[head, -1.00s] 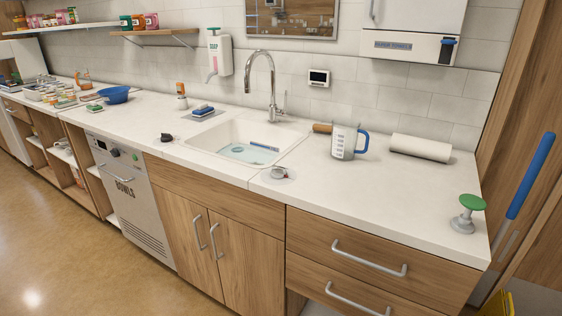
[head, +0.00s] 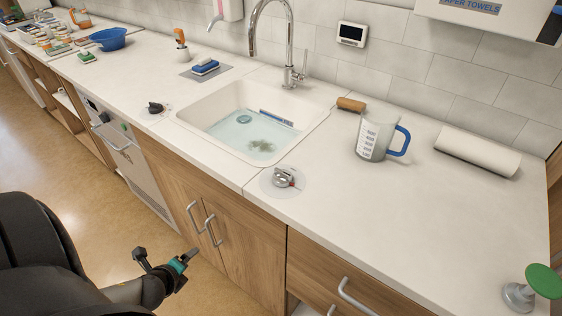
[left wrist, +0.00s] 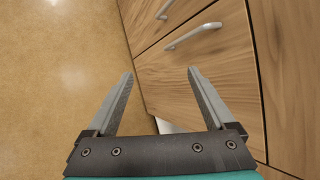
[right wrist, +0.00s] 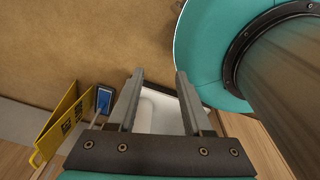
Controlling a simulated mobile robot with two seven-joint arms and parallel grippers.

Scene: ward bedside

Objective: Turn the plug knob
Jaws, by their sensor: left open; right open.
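A silver knob (head: 284,178) with a red mark sits on a round grey plate on the counter, at the sink's front right corner. A black knob (head: 155,108) sits left of the sink. No label shows which is the plug knob. The white sink (head: 187,112) holds water, with a round blue-green piece (head: 243,119) and a brownish patch (head: 262,145) in it. My left gripper (head: 168,258) is open and empty, low in front of the cabinet doors; the left wrist view shows its spread fingers (left wrist: 160,75). My right gripper (right wrist: 160,78) is open and empty, outside the head view.
The faucet (head: 289,45) rises behind the sink. Drawer handles (head: 355,298) project below. A yellow sign (right wrist: 62,120) is near my right gripper.

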